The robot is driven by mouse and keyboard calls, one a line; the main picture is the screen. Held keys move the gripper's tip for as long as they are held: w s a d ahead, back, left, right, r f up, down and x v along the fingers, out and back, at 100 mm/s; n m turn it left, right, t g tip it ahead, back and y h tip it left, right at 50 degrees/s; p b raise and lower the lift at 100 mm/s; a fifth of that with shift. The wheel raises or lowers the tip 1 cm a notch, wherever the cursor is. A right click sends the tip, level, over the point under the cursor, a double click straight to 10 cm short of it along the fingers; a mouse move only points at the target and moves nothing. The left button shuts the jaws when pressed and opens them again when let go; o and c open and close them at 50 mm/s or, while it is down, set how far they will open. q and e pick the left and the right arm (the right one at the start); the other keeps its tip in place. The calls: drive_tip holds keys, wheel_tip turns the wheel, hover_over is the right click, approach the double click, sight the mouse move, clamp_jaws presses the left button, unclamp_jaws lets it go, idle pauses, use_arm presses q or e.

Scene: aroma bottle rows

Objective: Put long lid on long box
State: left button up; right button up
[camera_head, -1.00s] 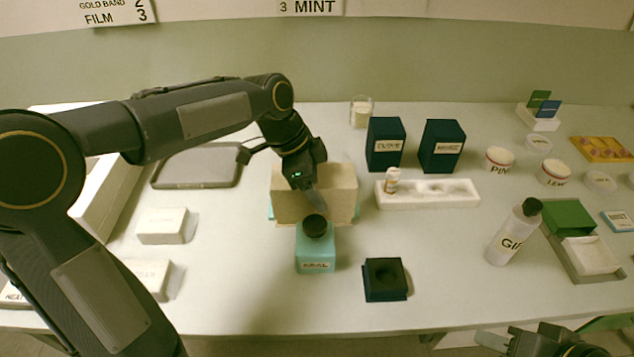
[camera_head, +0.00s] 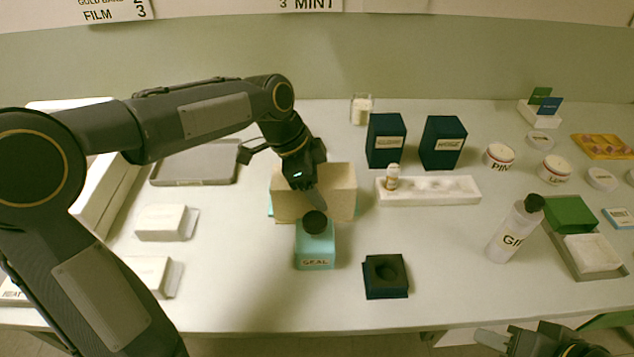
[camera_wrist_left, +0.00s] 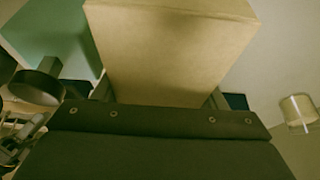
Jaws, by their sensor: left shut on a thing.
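The long lid, a plain beige block-like cover (camera_head: 338,192), is at the middle of the table. It also fills the upper middle of the left wrist view (camera_wrist_left: 170,50). My left gripper (camera_head: 308,190) is shut on it from above, with a finger on either side. Teal edges of what looks like the long box (camera_head: 270,209) show low at the lid's sides; the lid hides most of it. I cannot tell whether the lid is seated on the box or held just above. My right gripper (camera_head: 540,342) is only partly in view at the bottom right; its fingers are unclear.
A teal bottle with a black cap (camera_head: 315,252) stands close in front of the lid. A dark square holder (camera_head: 386,277) is to its right. Dark blue boxes (camera_head: 387,141) and a white tray (camera_head: 440,190) stand behind right. A grey tray (camera_head: 195,164) lies left.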

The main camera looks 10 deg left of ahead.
use_arm(q)
drive_tip(key=shift+f, duration=0.35)
idle(0.4)
drive_tip(key=o, duration=1.1)
drive_tip(key=shift+r, duration=0.1)
drive_tip(key=shift+r+p, duration=3.6)
drive_tip(key=shift+r, duration=0.85)
